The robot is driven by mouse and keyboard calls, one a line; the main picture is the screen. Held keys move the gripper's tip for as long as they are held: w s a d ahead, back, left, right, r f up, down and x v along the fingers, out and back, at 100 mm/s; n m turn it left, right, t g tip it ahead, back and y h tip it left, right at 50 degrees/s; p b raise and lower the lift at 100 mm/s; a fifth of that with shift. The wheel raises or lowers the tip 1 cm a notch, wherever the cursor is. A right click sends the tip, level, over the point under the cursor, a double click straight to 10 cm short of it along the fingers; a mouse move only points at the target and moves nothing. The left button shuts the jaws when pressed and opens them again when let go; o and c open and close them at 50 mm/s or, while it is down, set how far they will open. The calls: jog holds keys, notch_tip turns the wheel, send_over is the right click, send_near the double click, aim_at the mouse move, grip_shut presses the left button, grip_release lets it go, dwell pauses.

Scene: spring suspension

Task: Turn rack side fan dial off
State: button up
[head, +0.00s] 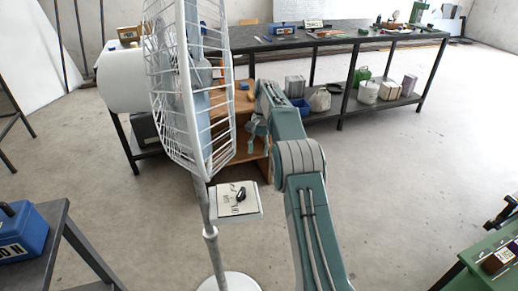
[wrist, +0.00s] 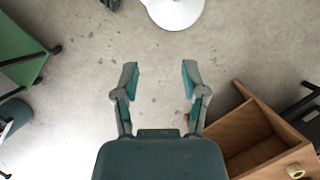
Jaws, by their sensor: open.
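A white standing fan (head: 192,85) is at the left of the head view, with a grey pole and a white round base. A small control box (head: 222,213) with a pale printed top sits on the pole. A black dial (head: 240,194) stands on that top; its label is too small to read. My gripper (head: 253,143) hangs above and beyond the box, just right of the fan cage, apart from the dial. In the wrist view my gripper (wrist: 160,78) is open and empty, pointing over bare floor. The fan's white base (wrist: 174,10) shows at the top edge; the dial is not visible there.
A long dark workbench (head: 330,40) with tools and a lower shelf of containers runs along the back. A brown wooden cabinet (wrist: 250,143) is close to my gripper. A blue box (head: 22,238) sits on a stand at left.

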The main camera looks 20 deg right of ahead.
jog(key=shift+w+d, duration=0.25)
send_over(242, 188)
jog(key=w+d, duration=0.1)
jog(key=shift+w+d+r+n, duration=0.1)
jog(key=shift+w+d+n, duration=0.05)
jog(key=shift+n, duration=0.15)
jog(key=x, duration=0.4)
jog(key=shift+f, duration=0.55)
dwell(0.4)
